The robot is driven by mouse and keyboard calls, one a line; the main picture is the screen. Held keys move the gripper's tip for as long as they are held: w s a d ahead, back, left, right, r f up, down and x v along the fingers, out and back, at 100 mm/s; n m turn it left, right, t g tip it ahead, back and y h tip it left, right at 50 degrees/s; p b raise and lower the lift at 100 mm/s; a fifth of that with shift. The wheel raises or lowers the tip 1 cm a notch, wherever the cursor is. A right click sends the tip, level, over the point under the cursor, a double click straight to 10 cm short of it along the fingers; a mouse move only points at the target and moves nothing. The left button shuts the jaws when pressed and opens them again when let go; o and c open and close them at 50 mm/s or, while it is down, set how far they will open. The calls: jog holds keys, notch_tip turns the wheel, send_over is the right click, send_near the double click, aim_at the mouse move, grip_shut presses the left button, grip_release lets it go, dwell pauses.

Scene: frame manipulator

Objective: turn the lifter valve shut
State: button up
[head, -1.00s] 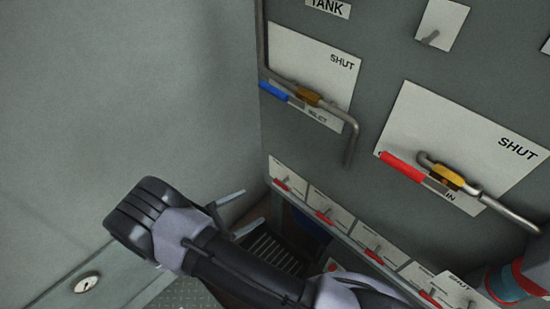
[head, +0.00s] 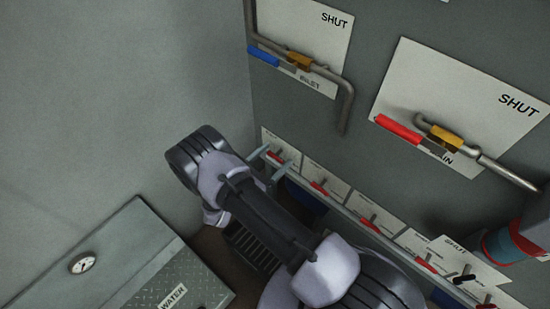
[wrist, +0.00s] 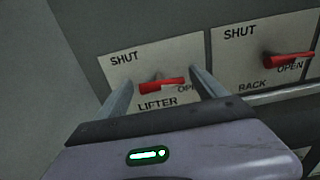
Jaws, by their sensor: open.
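The lifter valve's red handle (wrist: 161,86) shows in the wrist view on a white plate marked SHUT at its upper left, OPEN at its right and LIFTER below. The handle lies nearly level and points right, toward OPEN. In the head view the valve handle (head: 277,155) is the leftmost of the lower row. My gripper (wrist: 163,80) is open, with one finger on each side of the handle, and neither finger visibly grips it. In the head view my gripper (head: 268,162) is right at this plate.
The rack valve (wrist: 288,61) is close to the right, its red handle pointing right. More red-handled valves (head: 368,222) continue along the row. Above are a blue-handled valve (head: 263,56) and a larger red-handled valve (head: 398,129). A bare wall (head: 100,100) stands at left.

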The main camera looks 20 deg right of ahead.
jog(key=shift+w+d, duration=0.15)
jog(key=shift+d, duration=0.1)
jog(key=shift+c, duration=0.2)
jog(key=c, duration=1.3)
